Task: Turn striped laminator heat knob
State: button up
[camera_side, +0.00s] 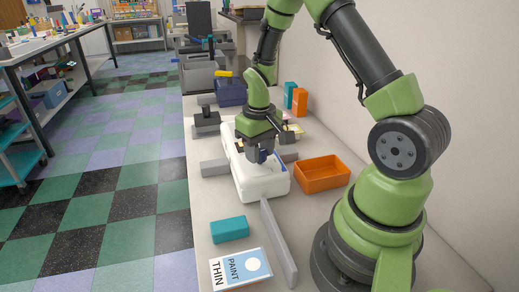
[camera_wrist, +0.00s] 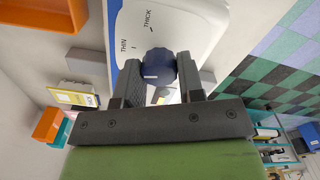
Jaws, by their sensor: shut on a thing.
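The white laminator (camera_side: 262,184) lies on the bench below my gripper. In the wrist view its white top (camera_wrist: 180,22) carries the printed words THIN and THICK with short tick marks. A dark blue knob (camera_wrist: 158,64) stands on this top, with a small pale mark on its side. My gripper (camera_side: 262,157) points down onto the laminator. In the wrist view my gripper (camera_wrist: 159,72) has one finger on each side of the knob and is shut on it. In the side view the fingers mostly hide the knob.
A card reading PAINT and THIN (camera_side: 240,268), a teal block (camera_side: 229,230) and a grey upright strip (camera_side: 278,243) lie in front. An orange tray (camera_side: 322,174) stands right of the laminator. A dark blue bin (camera_side: 230,92) and grey blocks (camera_side: 206,120) stand behind and left.

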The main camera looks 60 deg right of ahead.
jog(key=n, duration=0.4)
jog(key=shift+n, duration=2.6)
jog(key=o, duration=0.9)
jog(key=shift+r, duration=0.15)
notch_tip(320, 180, up, 10)
jog(key=shift+f, duration=0.15)
jog(key=shift+a, duration=0.1)
